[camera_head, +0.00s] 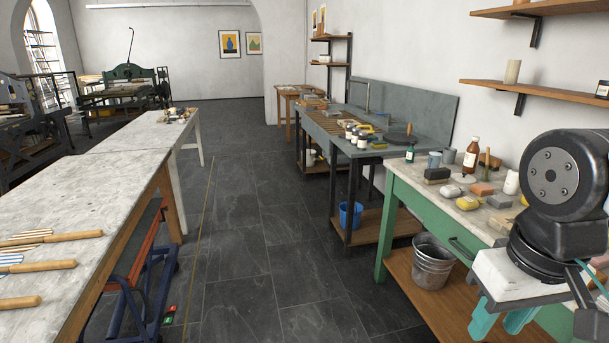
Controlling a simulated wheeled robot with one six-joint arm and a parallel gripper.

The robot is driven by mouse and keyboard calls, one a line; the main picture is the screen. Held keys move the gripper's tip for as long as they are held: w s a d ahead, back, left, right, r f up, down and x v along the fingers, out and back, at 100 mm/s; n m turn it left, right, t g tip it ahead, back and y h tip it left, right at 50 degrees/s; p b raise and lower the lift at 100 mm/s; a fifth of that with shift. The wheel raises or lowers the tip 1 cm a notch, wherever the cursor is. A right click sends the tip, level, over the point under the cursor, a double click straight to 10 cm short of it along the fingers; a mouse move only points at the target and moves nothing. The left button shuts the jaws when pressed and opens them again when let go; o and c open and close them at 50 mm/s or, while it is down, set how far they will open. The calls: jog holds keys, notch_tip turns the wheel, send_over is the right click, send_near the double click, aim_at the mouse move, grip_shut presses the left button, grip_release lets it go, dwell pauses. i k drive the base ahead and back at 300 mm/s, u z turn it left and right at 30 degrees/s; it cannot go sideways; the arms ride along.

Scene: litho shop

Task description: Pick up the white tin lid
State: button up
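I cannot make out a white tin lid for certain. A small whitish, low object (451,191) lies near the front left of the green workbench's top, but it is too small to tell whether it is the lid. My gripper (500,324), with teal fingers, hangs at the lower right, in front of the bench. Its fingers are apart, with nothing seen between them. My arm hides the right part of the bench top.
The green bench (402,203) also holds a dark block (437,175), an orange block (482,189), a brown bottle (471,156) and a white cup (511,183). A metal bucket (432,265) stands on its lower shelf.

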aim_at(463, 177)
jog(key=u, duration=0.4)
jog(key=i, duration=2.75)
jog(key=z, duration=1.65)
jog(key=i, duration=0.85)
jog(key=z, duration=0.85)
